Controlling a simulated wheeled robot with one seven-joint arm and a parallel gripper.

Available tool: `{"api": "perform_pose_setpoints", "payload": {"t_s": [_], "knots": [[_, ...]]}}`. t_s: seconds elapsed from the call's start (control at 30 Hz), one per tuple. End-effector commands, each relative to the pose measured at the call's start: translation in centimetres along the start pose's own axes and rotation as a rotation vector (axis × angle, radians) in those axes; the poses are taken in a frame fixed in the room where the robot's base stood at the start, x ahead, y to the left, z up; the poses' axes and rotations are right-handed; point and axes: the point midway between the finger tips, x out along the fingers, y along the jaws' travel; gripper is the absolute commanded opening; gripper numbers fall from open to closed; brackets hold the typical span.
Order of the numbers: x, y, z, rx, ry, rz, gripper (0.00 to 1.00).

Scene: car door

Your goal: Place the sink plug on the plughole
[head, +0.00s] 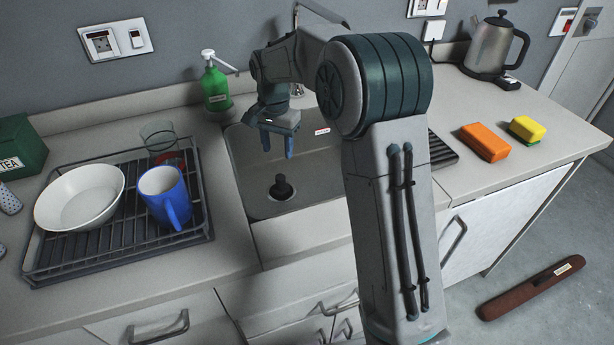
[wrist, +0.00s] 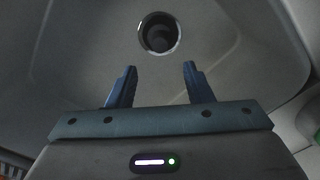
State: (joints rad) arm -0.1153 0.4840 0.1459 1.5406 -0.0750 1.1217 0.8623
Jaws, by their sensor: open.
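The black sink plug (head: 282,186) stands upright on the sink floor in the head view, with a darker round base around its foot. In the wrist view the plughole (wrist: 143,25) is a pale metal ring with the dark plug (wrist: 160,38) inside its outline. Exactly how the plug is seated cannot be told. My gripper (head: 277,145) is in the sink, above and behind the plug in the head view. In the wrist view my gripper (wrist: 157,85) has its two blue fingers apart, with nothing between them; the plug lies beyond their tips, apart from them.
The grey sink (head: 250,165) has walls close around my gripper. A drying rack (head: 110,255) with a white bowl (head: 80,197) and blue mug (head: 163,195) stands left. A green soap bottle (head: 216,85) is behind the sink. Orange (head: 485,142) and yellow (head: 526,129) sponges lie right.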

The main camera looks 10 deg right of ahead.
Motion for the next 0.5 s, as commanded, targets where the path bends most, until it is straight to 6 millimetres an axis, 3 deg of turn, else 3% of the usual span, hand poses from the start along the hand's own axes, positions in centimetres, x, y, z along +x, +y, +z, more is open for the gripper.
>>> {"api": "perform_pose_setpoints", "payload": {"t_s": [0.17, 0.27, 0.5], "knots": [[-1.3, 1.7, 0.7, -0.035, 0.014, -0.003, 0.46], [-2.9, 4.2, 2.0, -0.092, 0.034, -0.009, 0.46], [-5.7, 12.0, 6.5, -0.260, 0.086, -0.024, 0.46]]}}
